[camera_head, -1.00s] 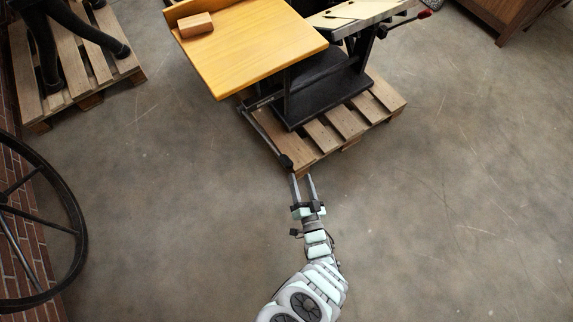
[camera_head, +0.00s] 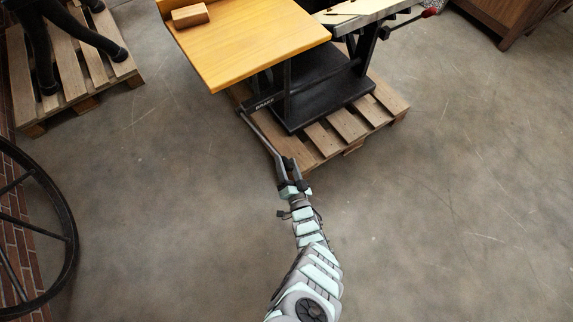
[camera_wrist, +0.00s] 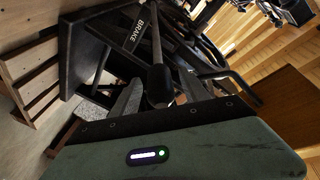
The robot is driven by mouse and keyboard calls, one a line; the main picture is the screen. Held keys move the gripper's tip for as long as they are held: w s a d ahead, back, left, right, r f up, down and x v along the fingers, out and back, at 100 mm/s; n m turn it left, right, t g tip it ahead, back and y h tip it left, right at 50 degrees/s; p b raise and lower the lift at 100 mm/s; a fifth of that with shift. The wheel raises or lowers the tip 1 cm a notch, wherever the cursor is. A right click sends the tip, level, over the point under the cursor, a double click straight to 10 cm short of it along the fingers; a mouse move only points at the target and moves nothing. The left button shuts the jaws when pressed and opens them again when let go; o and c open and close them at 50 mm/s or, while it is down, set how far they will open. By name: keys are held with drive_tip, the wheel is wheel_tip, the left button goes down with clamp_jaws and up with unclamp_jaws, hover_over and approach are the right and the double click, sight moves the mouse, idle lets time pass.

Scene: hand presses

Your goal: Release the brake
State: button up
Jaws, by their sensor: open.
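The brake lever (camera_head: 260,132) is a thin dark rod slanting out from the press's black base plate, which bears the label BRAKE (camera_wrist: 138,33). In the wrist view the lever's thick black grip (camera_wrist: 160,84) points towards my palm. My gripper (camera_head: 287,167) is at the lever's outer end in the head view, with its jaws open. In the wrist view the grip lies between the two fingers (camera_wrist: 158,97). I cannot tell whether either finger touches it. My fingers partly hide the grip in the head view.
The press stands on a wooden pallet (camera_head: 347,123), under a yellow wooden board (camera_head: 262,45) holding a small wooden block (camera_head: 190,15). A red-ended handle (camera_head: 429,13) sticks out at upper right. A large dark wheel (camera_head: 68,215) is at left. The floor around my arm is clear.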

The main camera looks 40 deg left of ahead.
drive_tip(key=shift+c, duration=0.4)
clamp_jaws()
idle(1.1)
